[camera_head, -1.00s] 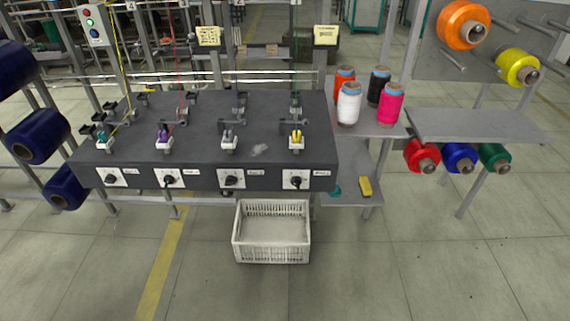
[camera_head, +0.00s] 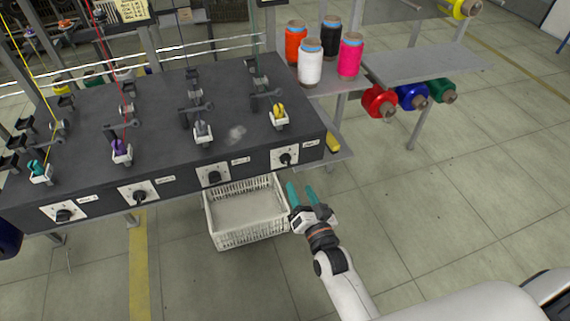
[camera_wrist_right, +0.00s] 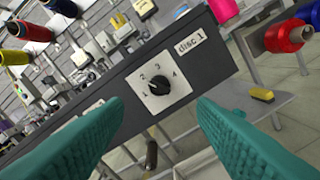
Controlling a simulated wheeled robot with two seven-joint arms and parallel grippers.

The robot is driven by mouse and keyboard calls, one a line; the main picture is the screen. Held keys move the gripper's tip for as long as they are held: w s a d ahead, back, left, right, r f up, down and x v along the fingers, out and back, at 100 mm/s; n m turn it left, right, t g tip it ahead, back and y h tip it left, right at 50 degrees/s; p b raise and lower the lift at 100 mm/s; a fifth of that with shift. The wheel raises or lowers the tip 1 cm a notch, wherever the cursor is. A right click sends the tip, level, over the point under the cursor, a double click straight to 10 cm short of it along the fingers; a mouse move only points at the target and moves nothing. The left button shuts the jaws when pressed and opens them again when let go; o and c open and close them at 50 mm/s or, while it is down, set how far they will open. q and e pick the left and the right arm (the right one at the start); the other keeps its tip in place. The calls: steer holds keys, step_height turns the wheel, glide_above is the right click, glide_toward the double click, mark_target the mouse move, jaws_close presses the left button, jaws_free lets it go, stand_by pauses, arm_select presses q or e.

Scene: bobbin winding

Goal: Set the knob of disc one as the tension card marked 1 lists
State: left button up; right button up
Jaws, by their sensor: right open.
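The disc one knob (camera_head: 286,159) is the rightmost black knob on the front of the dark machine. In the right wrist view the knob (camera_wrist_right: 158,85) sits on a white plate numbered 1 to 4, below a "disc.1" label (camera_wrist_right: 190,43); I cannot tell surely which number it points to. One yellowish card (camera_head: 131,9) is at the top edge of the head view, its writing unreadable and its number unclear. My right gripper (camera_head: 303,190), with teal fingers, is open and empty in front of and below the knob, apart from it. My left gripper is not in view.
Other knobs (camera_head: 214,177) line the machine front to the left. A white crate (camera_head: 240,220) stands beneath, beside my right gripper. Thread cones (camera_head: 312,65) stand on the shelf at the right, with a yellow object (camera_head: 333,142) below. The floor at the right is clear.

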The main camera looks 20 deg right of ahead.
mark_target(288, 164)
steer(key=w, duration=0.9)
steer(key=shift+w+a+f, duration=0.1)
steer(key=shift+w+a, duration=0.15)
steer(key=shift+w, duration=0.15)
steer(key=shift+c, duration=0.2)
steer(key=c, duration=0.9)
